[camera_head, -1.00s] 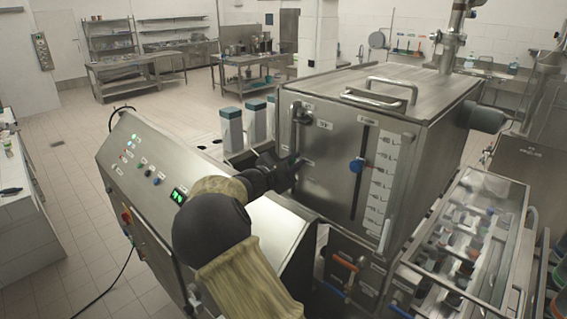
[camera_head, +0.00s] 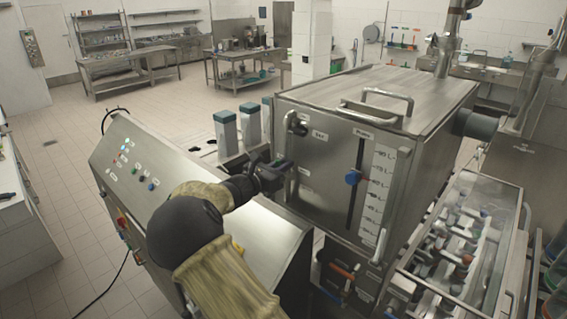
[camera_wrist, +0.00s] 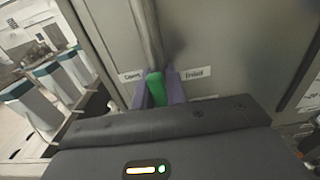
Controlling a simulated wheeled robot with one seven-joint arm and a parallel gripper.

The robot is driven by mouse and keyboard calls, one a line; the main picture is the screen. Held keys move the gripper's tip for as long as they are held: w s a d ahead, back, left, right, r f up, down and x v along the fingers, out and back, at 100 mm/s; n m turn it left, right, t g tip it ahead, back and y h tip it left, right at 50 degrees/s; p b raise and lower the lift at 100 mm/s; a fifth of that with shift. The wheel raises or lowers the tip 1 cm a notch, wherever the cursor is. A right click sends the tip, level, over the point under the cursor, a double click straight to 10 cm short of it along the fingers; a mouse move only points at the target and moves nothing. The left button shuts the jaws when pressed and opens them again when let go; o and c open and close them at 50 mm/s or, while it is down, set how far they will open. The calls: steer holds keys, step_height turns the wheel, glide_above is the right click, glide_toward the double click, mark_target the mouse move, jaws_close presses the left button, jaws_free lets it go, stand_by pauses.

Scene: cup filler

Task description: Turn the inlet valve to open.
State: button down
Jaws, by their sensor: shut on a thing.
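The inlet valve's green handle (camera_wrist: 157,88) shows in the wrist view, between the two purple fingers of my gripper (camera_wrist: 158,86), which is shut on it. The handle stands below a grey vertical pipe (camera_wrist: 147,35) on the tank's front, between a left label (camera_wrist: 132,76) that seems to read "Open" and a right label (camera_wrist: 195,72) too blurred to read surely. In the head view my gripper (camera_head: 284,168) is at the left part of the steel tank's front (camera_head: 325,190), below the pipe elbow (camera_head: 297,123). The handle is mostly hidden there.
A sloped control console (camera_head: 150,165) with buttons stands left of the tank, close under my arm. Several teal-topped containers (camera_head: 225,128) stand behind it. A blue knob (camera_head: 353,177) sits on a vertical slot right of my gripper. A clear-covered cup conveyor (camera_head: 465,235) is at the right.

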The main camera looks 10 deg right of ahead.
stand_by(0.3)
steer(key=c, duration=1.6)
jaws_free()
steer(key=shift+o, duration=0.8)
steer(key=shift+w+f, duration=0.1)
steer(key=shift+w, duration=0.15)
steer(key=b+v, duration=0.7)
steer(key=v, duration=1)
steer(key=shift+s+a, duration=0.3)
